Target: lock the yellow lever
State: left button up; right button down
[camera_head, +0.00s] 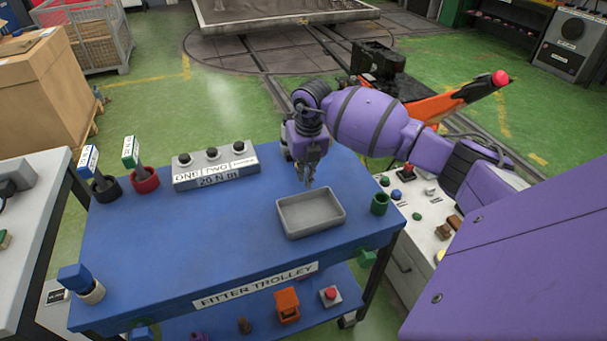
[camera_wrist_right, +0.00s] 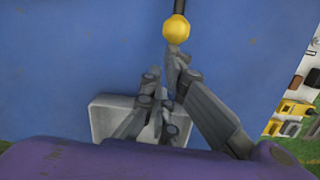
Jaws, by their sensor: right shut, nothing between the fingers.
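In the right wrist view a yellow ball knob (camera_wrist_right: 176,28) sits on a dark rod that runs up to the top edge. The rest of this lever is out of that view. My right gripper (camera_wrist_right: 178,62) is shut and empty, with its fingertips just below the knob; I cannot tell whether they touch it. In the head view my right gripper (camera_head: 309,183) points down above the blue trolley, just behind the grey tray (camera_head: 310,232). I cannot make out the yellow knob beside it there. My left gripper is not in view.
The blue trolley top (camera_head: 190,245) is clear in its middle. A white control cabinet (camera_head: 423,218) stands to the right. An orange lever (camera_head: 440,104) with a red knob is behind my arm.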

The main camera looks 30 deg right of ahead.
jog(key=shift+w+r, duration=0.25)
jog(key=shift+r, duration=0.6)
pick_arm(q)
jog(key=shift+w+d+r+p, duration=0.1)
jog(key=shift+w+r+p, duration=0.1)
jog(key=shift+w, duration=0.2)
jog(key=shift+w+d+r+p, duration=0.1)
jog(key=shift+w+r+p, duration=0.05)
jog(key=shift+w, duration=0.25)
pick_arm(e)
jog(key=w+d+r, duration=0.1)
jog(key=w+r, duration=0.5)
jog(key=shift+w+d+r, duration=0.35)
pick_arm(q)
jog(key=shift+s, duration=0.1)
pick_arm(e)
jog(key=shift+s+r, duration=0.1)
jog(key=shift+s, duration=0.05)
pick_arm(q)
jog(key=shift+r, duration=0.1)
pick_arm(e)
jog(key=shift+r, duration=0.1)
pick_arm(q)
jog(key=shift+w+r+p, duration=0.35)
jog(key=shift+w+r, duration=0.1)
pick_arm(e)
jog(key=shift+r, duration=0.7)
